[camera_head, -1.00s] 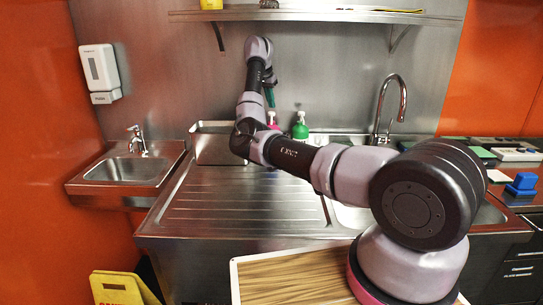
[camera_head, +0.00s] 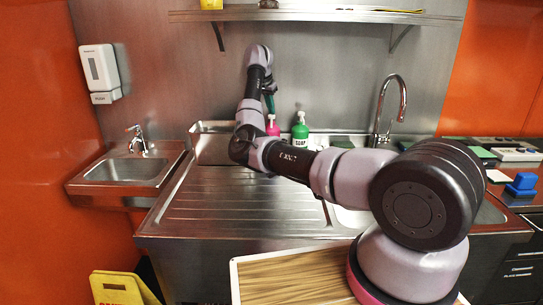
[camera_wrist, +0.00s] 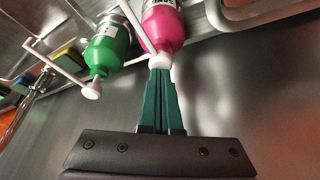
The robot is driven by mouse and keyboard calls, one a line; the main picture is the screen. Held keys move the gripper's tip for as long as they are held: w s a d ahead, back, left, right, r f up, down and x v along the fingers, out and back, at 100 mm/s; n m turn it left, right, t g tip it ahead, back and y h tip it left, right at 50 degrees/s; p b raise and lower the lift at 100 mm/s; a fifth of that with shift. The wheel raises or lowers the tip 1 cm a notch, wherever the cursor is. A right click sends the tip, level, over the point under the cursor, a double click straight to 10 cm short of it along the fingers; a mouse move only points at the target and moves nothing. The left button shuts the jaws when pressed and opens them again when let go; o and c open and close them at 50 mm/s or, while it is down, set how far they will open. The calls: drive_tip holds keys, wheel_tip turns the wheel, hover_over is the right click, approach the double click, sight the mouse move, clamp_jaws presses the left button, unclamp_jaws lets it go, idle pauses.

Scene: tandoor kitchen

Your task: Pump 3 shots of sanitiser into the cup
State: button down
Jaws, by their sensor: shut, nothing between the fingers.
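A pink bottle with a white pump (camera_head: 272,128) stands at the back of the steel counter; its label in the wrist view (camera_wrist: 163,25) seems to begin "SANI". My gripper (camera_head: 269,105) has green fingers pointing down above this bottle. In the wrist view the shut, empty fingertips (camera_wrist: 161,72) are at the pink bottle's white pump head; I cannot tell whether they touch it. A green bottle labelled soap (camera_head: 300,128) stands just right of it, and in the wrist view (camera_wrist: 107,50) its white pump shows clearly. I cannot make out the cup.
A steel basin or tray (camera_head: 212,146) stands left of the bottles. A tall tap (camera_head: 402,95) rises on the right. A shelf (camera_head: 320,14) runs along the wall above my arm. The ribbed drainboard (camera_head: 245,205) in front is clear.

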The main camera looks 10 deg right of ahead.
drive_tip(key=shift+r, duration=1.25)
drive_tip(key=shift+f, duration=0.1)
drive_tip(key=shift+f, duration=1.3)
drive_tip(key=shift+r, duration=1.4)
drive_tip(key=shift+f, duration=0.15)
